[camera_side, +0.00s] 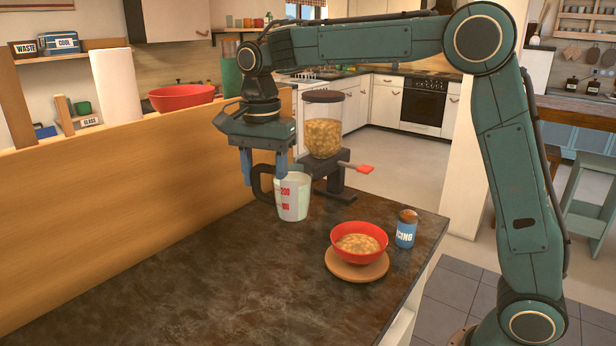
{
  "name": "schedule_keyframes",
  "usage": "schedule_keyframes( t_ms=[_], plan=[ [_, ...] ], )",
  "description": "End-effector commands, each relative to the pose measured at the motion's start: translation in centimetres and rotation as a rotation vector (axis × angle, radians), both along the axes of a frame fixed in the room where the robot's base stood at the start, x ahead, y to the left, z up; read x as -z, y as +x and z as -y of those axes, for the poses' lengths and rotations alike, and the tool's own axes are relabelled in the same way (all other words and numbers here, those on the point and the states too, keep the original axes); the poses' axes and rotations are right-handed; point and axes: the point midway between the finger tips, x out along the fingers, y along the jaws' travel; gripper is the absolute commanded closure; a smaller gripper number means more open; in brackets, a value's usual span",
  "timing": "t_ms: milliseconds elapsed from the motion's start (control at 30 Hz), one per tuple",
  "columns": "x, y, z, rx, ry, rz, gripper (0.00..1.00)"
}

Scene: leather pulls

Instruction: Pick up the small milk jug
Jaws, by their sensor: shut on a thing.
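The small milk jug (293,198) is a pale cup with red markings and a dark handle (262,184) on its left side. It is upright on or just above the dark counter, left of centre; I cannot tell whether its base touches. My gripper (264,178) points down over the jug's handle side. Its two blue fingers stand on either side of the handle, and it is shut on the jug. The exact contact is too small to see.
A dispenser (323,137) with a red lever (356,167) stands just behind the jug. A red bowl of food (358,242) sits on a round wooden board (357,268), beside a blue can (406,229). A wooden panel (120,215) borders the left. The front-left dark counter (230,290) is clear.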

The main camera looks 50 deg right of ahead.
Motion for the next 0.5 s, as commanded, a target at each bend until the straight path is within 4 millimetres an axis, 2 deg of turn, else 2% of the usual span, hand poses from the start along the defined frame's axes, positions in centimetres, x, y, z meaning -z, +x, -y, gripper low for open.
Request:
schedule_keyframes(
  t_ms=[500],
  plan=[
    [-1.7,0.0,0.0,0.000,0.000,0.003,0.87]
  ],
)
